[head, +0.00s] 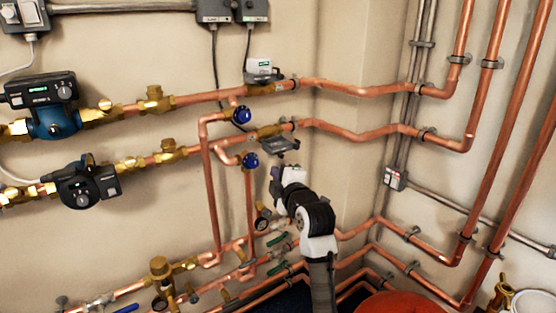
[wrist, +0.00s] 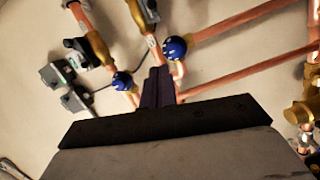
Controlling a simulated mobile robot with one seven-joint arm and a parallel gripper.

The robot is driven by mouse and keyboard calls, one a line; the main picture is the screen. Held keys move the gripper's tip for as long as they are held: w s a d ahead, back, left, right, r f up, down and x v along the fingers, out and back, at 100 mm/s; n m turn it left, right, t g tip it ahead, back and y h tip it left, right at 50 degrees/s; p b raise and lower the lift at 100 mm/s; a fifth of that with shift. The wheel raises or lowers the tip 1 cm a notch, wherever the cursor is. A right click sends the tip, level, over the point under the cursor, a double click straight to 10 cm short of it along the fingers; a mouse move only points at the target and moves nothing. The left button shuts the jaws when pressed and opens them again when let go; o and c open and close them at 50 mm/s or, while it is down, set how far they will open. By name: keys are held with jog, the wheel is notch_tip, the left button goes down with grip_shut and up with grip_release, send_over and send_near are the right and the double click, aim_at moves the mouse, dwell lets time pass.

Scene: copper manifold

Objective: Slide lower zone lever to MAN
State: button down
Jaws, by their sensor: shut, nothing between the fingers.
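The lower zone valve is a brass body (head: 268,131) on the lower copper pipe. Its grey actuator box (head: 283,146) sits at the body's lower right. The lever itself is too small to make out. My gripper (head: 275,174) is just below this box in the head view, apart from it in the picture. In the wrist view my gripper (wrist: 158,73) shows as two dark fingers pressed together, with nothing between them. A dark actuator, probably the lower zone one (wrist: 147,11), is partly cut off at the top edge there.
The upper zone valve (head: 262,70) sits above. Blue-capped valves (head: 242,115) (head: 251,160) are left of my gripper; a blue cap (wrist: 174,47) appears close to the fingertips in the wrist view.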

aim_at(281, 156)
jog(key=shift+d+f, duration=0.15)
jog(key=shift+d, duration=0.15)
jog(key=shift+w, duration=0.1)
jog(key=w+p, duration=0.1)
jog(key=w, duration=0.2)
jog(key=w+p, duration=0.1)
jog(key=w, duration=0.3)
jog(key=w+f+p, duration=0.1)
jog(key=w+p, duration=0.1)
jog(key=w, duration=0.2)
jog(key=shift+w+a+f, duration=0.1)
jog(key=shift+w+a, duration=0.05)
jog(key=shift+w, duration=0.1)
